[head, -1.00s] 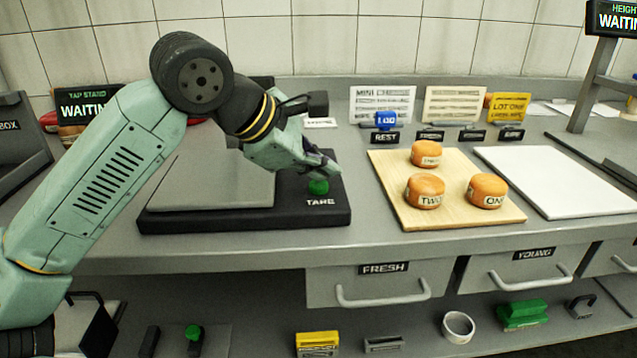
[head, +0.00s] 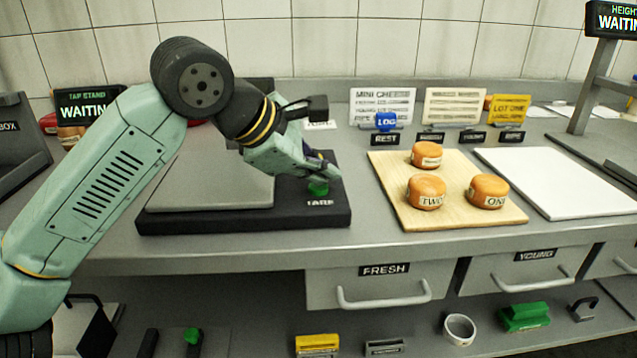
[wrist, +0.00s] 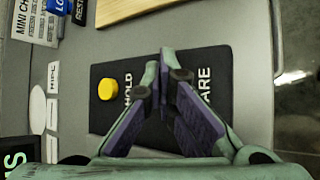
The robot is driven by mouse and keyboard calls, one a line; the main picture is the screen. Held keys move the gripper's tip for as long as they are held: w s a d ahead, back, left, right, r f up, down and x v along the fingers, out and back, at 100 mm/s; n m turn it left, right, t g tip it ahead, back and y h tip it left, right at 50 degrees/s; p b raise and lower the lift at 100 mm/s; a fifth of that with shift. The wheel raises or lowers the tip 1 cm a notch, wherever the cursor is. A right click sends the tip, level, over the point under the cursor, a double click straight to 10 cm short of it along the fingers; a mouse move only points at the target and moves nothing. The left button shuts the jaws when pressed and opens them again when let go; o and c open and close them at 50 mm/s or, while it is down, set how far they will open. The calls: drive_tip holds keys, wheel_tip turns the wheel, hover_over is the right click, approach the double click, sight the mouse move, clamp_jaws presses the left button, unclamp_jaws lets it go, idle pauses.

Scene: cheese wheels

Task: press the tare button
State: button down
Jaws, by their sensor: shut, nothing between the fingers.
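The green tare button (head: 318,188) sits on the right part of the black scale (head: 240,220), just behind the white TARE label (head: 320,202). My gripper (head: 335,174) is shut and empty, tilted down, with its fingertips close over the button. I cannot tell whether they touch it. In the wrist view my gripper (wrist: 161,64) is over the scale panel (wrist: 218,72), between the HOLD and TARE labels. The green button is hidden behind the fingers there. A yellow button (wrist: 107,89) shows beside HOLD.
A wooden board (head: 450,215) with three orange cheese wheels stands to the right of the scale. A white board (head: 560,180) lies beyond it. Small signs and a blue LOG block (head: 386,121) stand behind. Bare counter separates the scale from the wooden board.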

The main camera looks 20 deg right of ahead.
sight(322, 189)
drive_tip(key=shift+r+p, duration=0.4)
drive_tip(key=shift+r, duration=0.4)
wheel_tip(322, 189, up, 5)
drive_tip(key=p, duration=0.3)
idle(0.6)
